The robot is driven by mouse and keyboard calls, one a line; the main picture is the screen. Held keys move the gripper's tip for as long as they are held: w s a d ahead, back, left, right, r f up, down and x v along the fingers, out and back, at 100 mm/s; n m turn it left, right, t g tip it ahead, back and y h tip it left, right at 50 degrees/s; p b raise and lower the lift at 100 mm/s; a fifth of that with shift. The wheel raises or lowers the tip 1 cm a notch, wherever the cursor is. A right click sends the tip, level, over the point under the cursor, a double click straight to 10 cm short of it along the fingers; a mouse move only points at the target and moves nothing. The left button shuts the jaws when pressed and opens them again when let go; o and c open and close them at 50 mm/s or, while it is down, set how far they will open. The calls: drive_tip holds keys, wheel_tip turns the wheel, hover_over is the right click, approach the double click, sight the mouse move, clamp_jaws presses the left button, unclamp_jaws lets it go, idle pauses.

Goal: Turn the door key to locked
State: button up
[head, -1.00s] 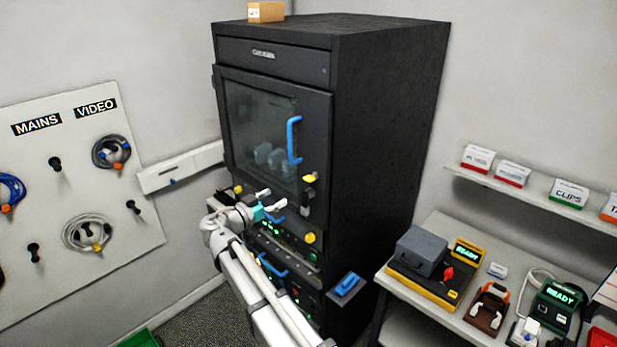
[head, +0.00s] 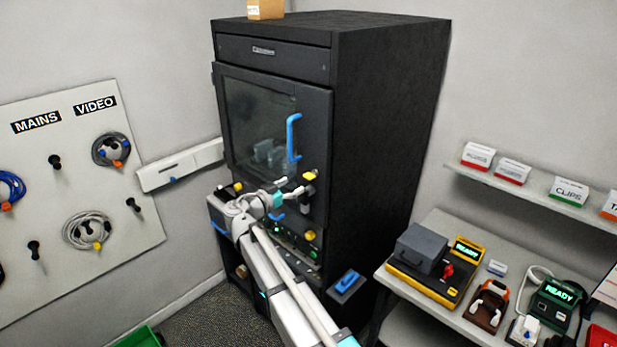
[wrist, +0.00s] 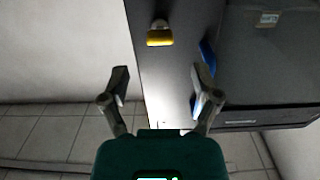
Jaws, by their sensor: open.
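The door key with a yellow head (head: 309,176) sits at the right edge of the cabinet's glass door (head: 262,135), below the blue door handle (head: 294,138). In the wrist view, the yellow key head (wrist: 160,38) lies ahead of my gripper, centred between the fingers. The blue handle (wrist: 207,55) runs beside the right finger. My gripper (wrist: 161,78) is open, with nothing between its fingertips, and apart from the key. In the head view, my gripper (head: 293,190) is just left of and below the key. The key's exact turn angle is hard to tell.
Another yellow knob (head: 310,236) sits lower on the black cabinet (head: 385,130). A blue-topped box (head: 346,284) juts out at the cabinet's lower right. A bench (head: 430,285) with several devices stands to the right. A pegboard with cables (head: 60,190) is at the left.

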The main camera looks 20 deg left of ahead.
sight(306, 178)
drive_tip(key=x, duration=0.7)
drive_tip(key=shift+w+d, duration=0.15)
drive_tip(key=shift+w, duration=0.05)
clamp_jaws()
